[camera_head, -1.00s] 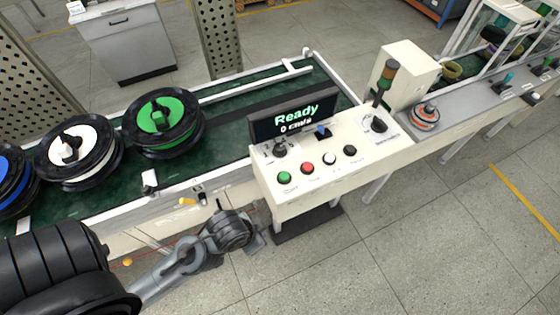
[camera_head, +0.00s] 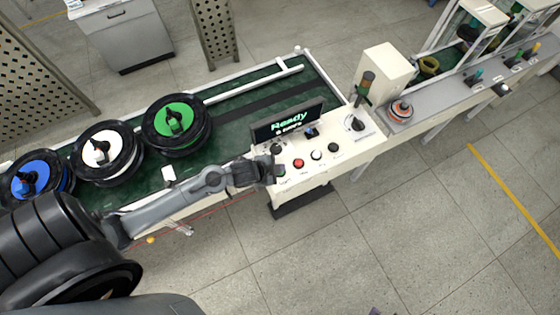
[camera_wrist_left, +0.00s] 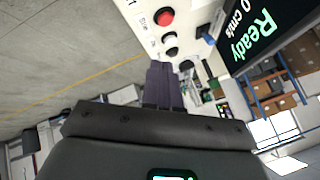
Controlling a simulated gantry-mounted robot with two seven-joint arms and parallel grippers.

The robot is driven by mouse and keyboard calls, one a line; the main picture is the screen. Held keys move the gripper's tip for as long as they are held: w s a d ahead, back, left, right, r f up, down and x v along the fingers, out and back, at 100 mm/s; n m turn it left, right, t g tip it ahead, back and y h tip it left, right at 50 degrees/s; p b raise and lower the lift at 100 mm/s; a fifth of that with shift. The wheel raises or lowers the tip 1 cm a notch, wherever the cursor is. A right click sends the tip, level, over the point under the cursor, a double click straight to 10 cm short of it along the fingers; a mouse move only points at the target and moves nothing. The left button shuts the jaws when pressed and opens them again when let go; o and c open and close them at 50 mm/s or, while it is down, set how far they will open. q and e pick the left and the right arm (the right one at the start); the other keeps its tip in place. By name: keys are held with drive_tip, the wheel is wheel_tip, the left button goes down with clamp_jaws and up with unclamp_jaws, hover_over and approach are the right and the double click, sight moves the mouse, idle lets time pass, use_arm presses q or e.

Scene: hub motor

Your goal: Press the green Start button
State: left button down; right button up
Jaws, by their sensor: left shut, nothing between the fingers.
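The control panel (camera_head: 308,172) has a row of buttons under a display (camera_head: 288,124) that reads "Ready". The red button (camera_head: 298,163), the white button (camera_head: 316,155) and the black button (camera_head: 333,147) show clearly. My left gripper (camera_head: 270,172) is shut and empty over the panel's left end, where it covers the green Start button or nearly all of it. Contact cannot be told. In the left wrist view, the shut fingers (camera_wrist_left: 160,75) point toward the panel, near the red button (camera_wrist_left: 164,17) and white button (camera_wrist_left: 171,40); the green button is not visible there.
The conveyor (camera_head: 252,95) behind carries spools with green, white and blue centres.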

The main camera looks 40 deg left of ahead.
use_arm(q)
drive_tip(key=w+a, duration=0.1)
drive_tip(key=w+a+f+m, duration=0.1)
drive_tip(key=w+a+m+h, duration=0.1)
drive_tip(key=shift+w+a+f+t, duration=0.15)
drive_tip(key=shift+f+t, duration=0.1)
drive_tip(key=shift+t, duration=0.15)
drive_tip(key=shift+f, duration=0.2)
wheel_tip(320, 180, down, 6)
drive_tip(key=b, duration=0.7)
drive_tip(key=shift+f, duration=0.25)
drive_tip(key=shift+f+b, duration=0.6)
drive_tip(key=shift+f, duration=0.35)
drive_tip(key=shift+f, duration=0.2)
idle(0.8)
drive_tip(key=shift+f, duration=0.25)
